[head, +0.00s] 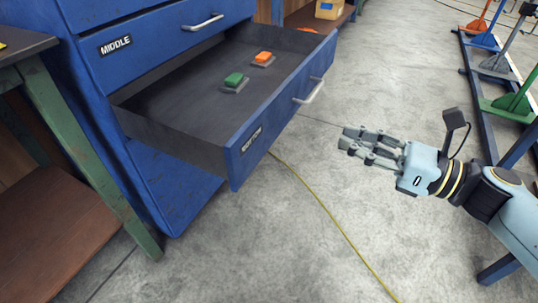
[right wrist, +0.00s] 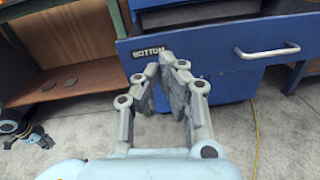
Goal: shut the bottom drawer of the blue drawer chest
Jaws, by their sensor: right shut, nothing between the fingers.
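The blue drawer chest (head: 150,58) stands at the upper left in the head view. Its bottom drawer (head: 253,143) is pulled far out, with a "BOTTOM" label and a silver handle (head: 309,91) on its front. Inside lie a green item (head: 234,80) and an orange item (head: 263,58), each on a grey base. My right gripper (head: 345,140) is shut and empty, to the right of the drawer front and apart from it. In the right wrist view its fingers (right wrist: 167,65) point toward the drawer front (right wrist: 210,45), left of the handle (right wrist: 267,51).
A workbench with green legs (head: 60,130) stands left of the chest. A yellow cable (head: 335,225) crosses the concrete floor. A blue rack with coloured levers (head: 490,100) stands at the right. The floor before the drawer is otherwise clear.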

